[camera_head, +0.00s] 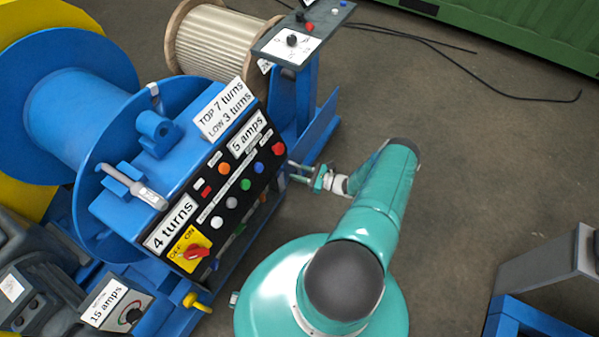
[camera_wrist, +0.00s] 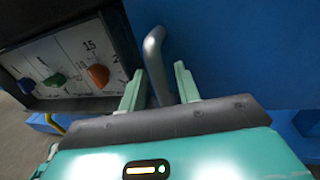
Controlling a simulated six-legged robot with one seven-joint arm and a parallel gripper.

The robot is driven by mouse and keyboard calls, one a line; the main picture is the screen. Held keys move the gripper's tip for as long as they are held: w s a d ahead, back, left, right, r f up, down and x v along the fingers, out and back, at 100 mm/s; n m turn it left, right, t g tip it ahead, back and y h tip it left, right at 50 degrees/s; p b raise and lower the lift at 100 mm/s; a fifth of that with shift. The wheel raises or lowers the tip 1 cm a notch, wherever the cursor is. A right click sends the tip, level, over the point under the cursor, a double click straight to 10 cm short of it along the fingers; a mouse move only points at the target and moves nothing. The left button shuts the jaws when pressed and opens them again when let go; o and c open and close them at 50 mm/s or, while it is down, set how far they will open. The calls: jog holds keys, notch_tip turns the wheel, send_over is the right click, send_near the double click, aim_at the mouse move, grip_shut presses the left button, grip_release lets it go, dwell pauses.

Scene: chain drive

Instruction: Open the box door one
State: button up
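A grey bent metal handle (camera_wrist: 154,52) stands against a plain blue surface (camera_wrist: 235,50) in the wrist view. I cannot tell for sure whether this surface is the box door. My gripper (camera_wrist: 159,70) is open, with one finger on each side of the handle and visible gaps to both. The handle's lower end is hidden behind my gripper body. In the head view my gripper (camera_head: 294,172) is beside the right end of the blue control box (camera_head: 165,145), by a blue stand (camera_head: 307,105). The handle cannot be made out there.
A dial panel (camera_wrist: 65,65) with blue, green and orange knobs is just left of my gripper in the wrist view. A wooden cable reel (camera_head: 215,45) and a large blue spool (camera_head: 70,105) stand behind the box. Black cable (camera_head: 500,95) lies on open floor at the right.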

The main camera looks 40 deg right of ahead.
jog(key=v, duration=1.4)
